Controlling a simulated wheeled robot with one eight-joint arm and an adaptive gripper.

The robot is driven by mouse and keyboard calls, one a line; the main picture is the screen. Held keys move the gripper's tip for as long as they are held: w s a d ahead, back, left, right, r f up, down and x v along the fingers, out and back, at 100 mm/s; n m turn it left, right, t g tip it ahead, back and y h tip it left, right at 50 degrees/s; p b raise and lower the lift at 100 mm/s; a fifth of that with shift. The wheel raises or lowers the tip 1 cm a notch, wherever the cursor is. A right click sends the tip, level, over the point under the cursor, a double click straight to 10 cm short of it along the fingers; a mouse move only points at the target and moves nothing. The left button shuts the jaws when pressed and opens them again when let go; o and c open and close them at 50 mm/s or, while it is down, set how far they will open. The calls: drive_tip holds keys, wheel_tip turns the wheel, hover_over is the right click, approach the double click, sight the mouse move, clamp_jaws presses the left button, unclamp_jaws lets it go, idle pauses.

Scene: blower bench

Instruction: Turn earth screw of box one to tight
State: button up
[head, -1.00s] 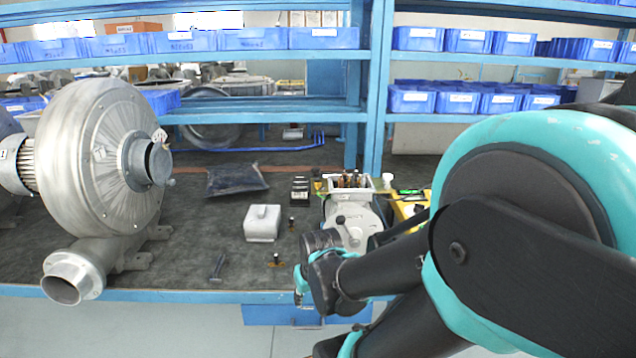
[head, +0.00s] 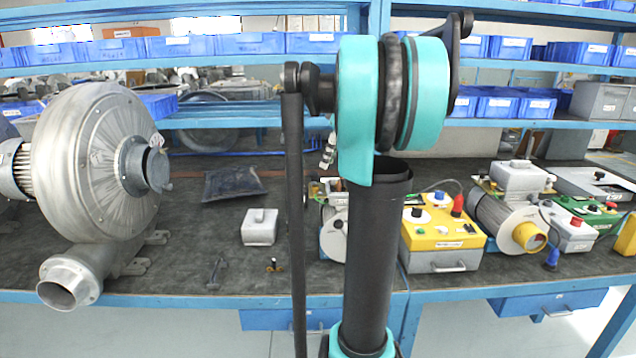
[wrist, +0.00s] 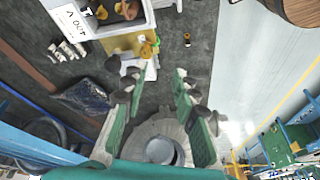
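In the wrist view my gripper (wrist: 158,78) is open. Its two green fingers stand apart with nothing seen held between them. An open terminal box (wrist: 127,32) with copper-coloured parts inside lies beyond the fingertips, up and to the left. In the head view the motor with the box (head: 333,232) is mostly hidden behind my arm, and my gripper cannot be made out there.
A large blower (head: 92,165) stands left. A yellow tester (head: 442,238) and a second motor (head: 508,222) stand right. Blue shelves run behind.

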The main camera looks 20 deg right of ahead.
drive_tip(key=n+y, duration=0.1)
drive_tip(key=n, duration=0.1)
approach(316, 186)
drive_tip(key=x, duration=0.8)
drive_tip(key=shift+w+f, duration=0.1)
drive_tip(key=shift+w, duration=0.05)
idle(0.3)
clamp_jaws()
